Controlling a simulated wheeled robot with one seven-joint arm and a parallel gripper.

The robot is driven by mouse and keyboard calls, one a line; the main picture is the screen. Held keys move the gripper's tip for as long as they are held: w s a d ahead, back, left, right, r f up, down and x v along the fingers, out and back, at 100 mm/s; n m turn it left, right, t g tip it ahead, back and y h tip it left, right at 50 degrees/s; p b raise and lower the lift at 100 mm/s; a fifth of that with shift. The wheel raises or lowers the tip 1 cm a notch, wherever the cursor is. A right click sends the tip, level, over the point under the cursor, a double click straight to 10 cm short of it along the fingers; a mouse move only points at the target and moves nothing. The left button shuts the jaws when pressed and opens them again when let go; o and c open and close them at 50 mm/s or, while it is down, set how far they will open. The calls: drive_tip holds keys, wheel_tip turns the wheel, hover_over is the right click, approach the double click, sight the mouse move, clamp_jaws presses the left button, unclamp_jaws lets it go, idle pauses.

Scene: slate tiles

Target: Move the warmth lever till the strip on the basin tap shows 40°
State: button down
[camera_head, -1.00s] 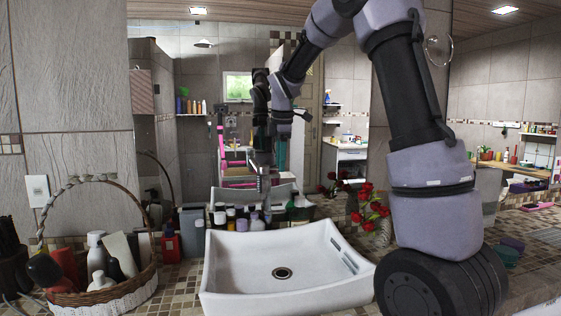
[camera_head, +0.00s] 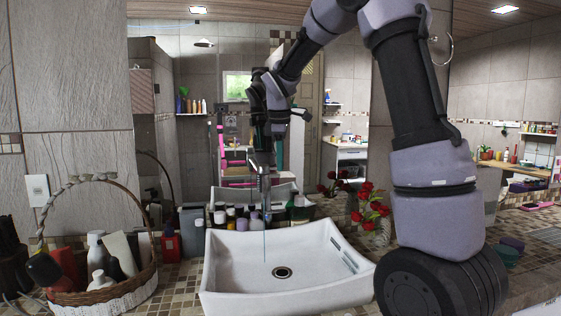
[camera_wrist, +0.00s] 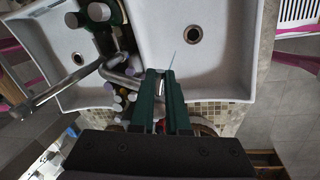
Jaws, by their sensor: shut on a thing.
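The chrome basin tap (camera_head: 264,187) stands at the back of the white basin (camera_head: 222,290) in the head view. A thin bluish stream (camera_head: 265,243) runs from it down into the basin; the stream also shows in the wrist view (camera_wrist: 172,61). My gripper (camera_head: 262,158) is above the tap. The temperature strip cannot be read in either view.
Bottles (camera_head: 230,217) stand close behind the basin, against the mirror, which doubles the scene. A wicker basket (camera_head: 142,285) with toiletries is at the left. Red flowers (camera_head: 372,208) stand right of the tap.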

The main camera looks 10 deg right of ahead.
drive_tip(key=c, duration=0.9)
unclamp_jaws()
drive_tip(key=r, duration=0.3)
drive_tip(key=s+r, duration=0.1)
drive_tip(key=r, duration=0.3)
drive_tip(key=s+r, duration=0.1)
drive_tip(key=r, duration=0.2)
drive_tip(key=shift+a+r, duration=0.3)
drive_tip(key=shift+r, duration=0.05)
drive_tip(key=s+d+f+m+t+y, duration=0.1)
drive_tip(key=s+d+m, duration=0.1)
drive_tip(key=s+m, duration=0.4)
drive_tip(key=s+d+f+m+t, duration=0.2)
drive_tip(key=s+m, duration=0.4)
drive_tip(key=s, duration=0.5)
drive_tip(key=s+d+f+m+t+y, duration=0.1)
drive_tip(key=s+d+m+t, duration=0.1)
drive_tip(key=s+m, duration=0.4)
drive_tip(key=shift+s+d+f+m+y, duration=0.15)
drive_tip(key=shift+s, duration=0.55)
drive_tip(key=shift+s+d+f+m+y, duration=0.1)
drive_tip(key=shift+s+m+y, duration=0.05)
drive_tip(key=shift+s, duration=0.5)
